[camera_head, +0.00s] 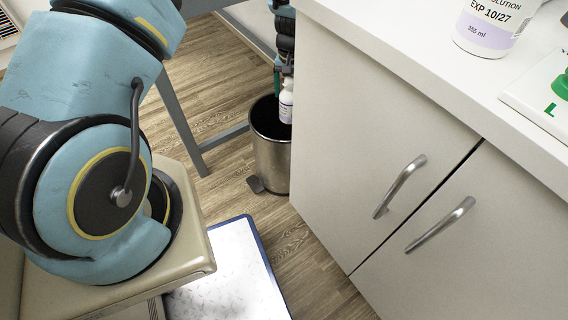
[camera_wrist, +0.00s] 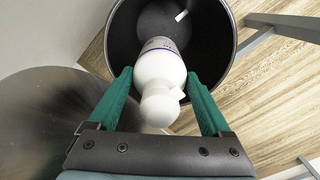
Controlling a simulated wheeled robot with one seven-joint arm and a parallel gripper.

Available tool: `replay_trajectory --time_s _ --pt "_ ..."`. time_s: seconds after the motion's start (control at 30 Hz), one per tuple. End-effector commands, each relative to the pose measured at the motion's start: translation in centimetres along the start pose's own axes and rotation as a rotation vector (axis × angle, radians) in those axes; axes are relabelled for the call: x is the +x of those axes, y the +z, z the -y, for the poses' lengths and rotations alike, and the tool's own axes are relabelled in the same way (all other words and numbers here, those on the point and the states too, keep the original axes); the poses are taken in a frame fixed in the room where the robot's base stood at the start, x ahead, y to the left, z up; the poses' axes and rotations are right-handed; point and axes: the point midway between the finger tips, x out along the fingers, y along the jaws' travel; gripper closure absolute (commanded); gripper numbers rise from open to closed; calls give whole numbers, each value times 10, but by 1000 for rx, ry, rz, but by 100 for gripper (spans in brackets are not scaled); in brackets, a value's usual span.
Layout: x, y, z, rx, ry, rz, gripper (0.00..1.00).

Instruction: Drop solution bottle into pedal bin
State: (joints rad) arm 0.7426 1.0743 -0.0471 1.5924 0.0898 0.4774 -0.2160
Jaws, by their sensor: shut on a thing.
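The solution bottle (camera_wrist: 160,72) is white with a rounded cap facing the wrist camera. My gripper (camera_wrist: 160,84) is shut on it, with a green finger on each side. The pedal bin (camera_head: 270,160) is a metal cylinder with a dark inside and a pedal at its foot, standing on the floor left of the cabinet. In the head view the held bottle (camera_head: 286,106) hangs at the bin's open top, near its right side. In the wrist view the bin's round opening (camera_wrist: 232,40) lies behind the bottle. A small pale piece shows inside the bin.
A white cabinet (camera_head: 370,150) with two handles stands right beside the bin. On its counter are another labelled solution bottle (camera_head: 492,25) and a white tray-like item (camera_head: 540,100) with a green part. Grey table legs (camera_head: 180,115) stand left of the bin.

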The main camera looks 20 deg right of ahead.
Motion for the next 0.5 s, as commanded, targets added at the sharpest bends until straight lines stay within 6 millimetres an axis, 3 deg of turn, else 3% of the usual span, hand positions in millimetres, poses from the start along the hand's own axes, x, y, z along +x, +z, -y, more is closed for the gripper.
replay_trajectory --time_s 0.23,0.5 --pt "32 -1 0 -1 1 -2 100" --pt "41 -1 0 -1 0 -2 100"
